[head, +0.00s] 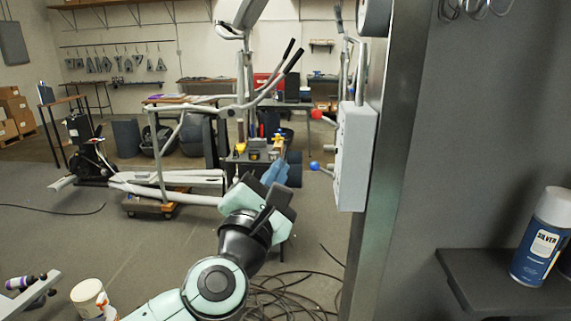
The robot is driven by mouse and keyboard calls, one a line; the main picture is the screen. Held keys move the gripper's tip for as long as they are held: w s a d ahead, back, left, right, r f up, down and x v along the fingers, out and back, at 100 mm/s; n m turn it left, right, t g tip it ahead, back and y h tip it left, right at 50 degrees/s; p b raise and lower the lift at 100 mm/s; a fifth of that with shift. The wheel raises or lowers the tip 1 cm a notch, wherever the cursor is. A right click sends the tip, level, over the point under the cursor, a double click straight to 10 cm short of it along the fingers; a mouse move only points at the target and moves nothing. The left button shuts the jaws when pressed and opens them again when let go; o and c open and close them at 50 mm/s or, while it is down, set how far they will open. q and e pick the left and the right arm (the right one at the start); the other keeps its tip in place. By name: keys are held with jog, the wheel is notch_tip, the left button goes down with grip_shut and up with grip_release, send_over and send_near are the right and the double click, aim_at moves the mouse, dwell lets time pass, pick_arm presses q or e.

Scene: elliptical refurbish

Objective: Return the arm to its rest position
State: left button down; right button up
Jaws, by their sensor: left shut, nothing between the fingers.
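My left arm comes in from the bottom, and its left gripper (270,192) is raised in the middle of the view. The gripper is shut, with nothing seen in it. It appears in front of a small tool cart (238,168) and apart from the grey control box (353,157) to its right. My right gripper is not in view.
A grey metal post (392,150) stands close on the right, beside a dark shelf (490,278) with a spray can (541,240). An elliptical trainer (160,180) stands behind. Black cables (285,292) and a white bucket (88,297) are on the floor.

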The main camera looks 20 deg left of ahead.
pick_arm(q)
jog(key=shift+s+f, duration=0.15)
jog(key=shift+s, duration=0.55)
